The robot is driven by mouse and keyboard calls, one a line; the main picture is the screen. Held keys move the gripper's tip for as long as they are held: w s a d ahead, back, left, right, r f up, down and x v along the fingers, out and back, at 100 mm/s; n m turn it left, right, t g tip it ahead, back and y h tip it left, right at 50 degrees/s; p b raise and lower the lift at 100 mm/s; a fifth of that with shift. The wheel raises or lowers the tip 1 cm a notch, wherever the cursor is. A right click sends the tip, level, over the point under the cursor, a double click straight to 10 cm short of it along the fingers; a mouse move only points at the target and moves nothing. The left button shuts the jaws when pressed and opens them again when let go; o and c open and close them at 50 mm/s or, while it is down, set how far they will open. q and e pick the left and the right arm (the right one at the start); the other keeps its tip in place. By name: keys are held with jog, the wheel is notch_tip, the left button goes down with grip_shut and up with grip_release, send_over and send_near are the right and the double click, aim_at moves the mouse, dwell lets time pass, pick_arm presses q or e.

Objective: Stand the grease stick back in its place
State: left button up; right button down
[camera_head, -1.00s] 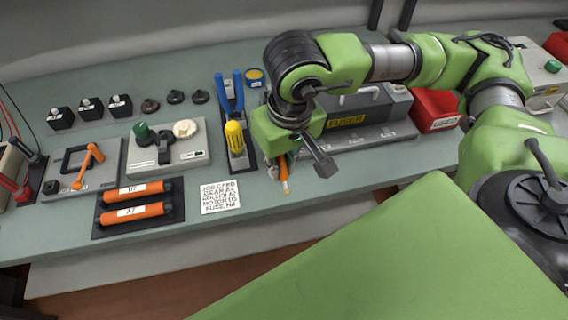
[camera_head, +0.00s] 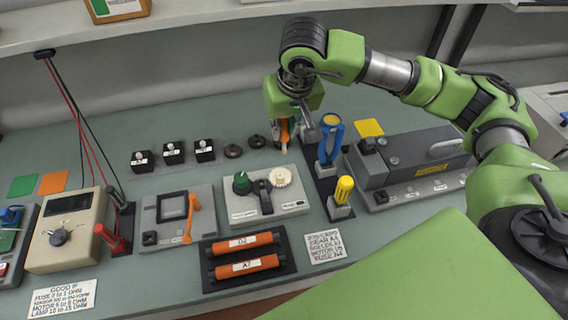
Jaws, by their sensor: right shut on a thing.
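My right gripper (camera_head: 295,128) is shut on an orange stick (camera_head: 284,131), which I take to be the grease stick. It hangs roughly upright below the fingers, over the bench near the back end of the dark tool rack (camera_head: 316,172); its lower end is hard to make out. The gripper is just left of the pliers. The stick's own slot cannot be made out. My left gripper is out of view.
The grey fuser unit (camera_head: 415,165) stands to the right of the rack. A plate with a green knob and a white gear (camera_head: 268,206) lies left of it. Black discs (camera_head: 256,141) lie close behind. A printed card (camera_head: 325,247) and orange rollers (camera_head: 243,254) lie in front.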

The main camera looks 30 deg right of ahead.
pick_arm(q)
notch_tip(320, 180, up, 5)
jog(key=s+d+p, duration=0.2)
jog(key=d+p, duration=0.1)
jog(key=p, duration=0.1)
pick_arm(e)
jog(key=w+d+r+m+h, duration=0.1)
jog(key=w+d+r+m, duration=0.1)
jog(key=w+d, duration=0.9)
pick_arm(q)
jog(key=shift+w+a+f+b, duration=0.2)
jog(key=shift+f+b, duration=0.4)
jog(key=shift+b, duration=0.1)
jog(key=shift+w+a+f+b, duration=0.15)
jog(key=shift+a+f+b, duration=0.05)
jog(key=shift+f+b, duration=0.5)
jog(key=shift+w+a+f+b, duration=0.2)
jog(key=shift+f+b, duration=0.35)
jog(key=shift+b, duration=0.15)
pick_arm(e)
notch_tip(320, 180, down, 6)
jog(key=s+d, duration=0.1)
jog(key=d, duration=0.1)
jog(key=shift+s+d+f+t, duration=0.15)
jog(key=shift+s+f+t, duration=0.1)
jog(key=shift+s+t, duration=0.15)
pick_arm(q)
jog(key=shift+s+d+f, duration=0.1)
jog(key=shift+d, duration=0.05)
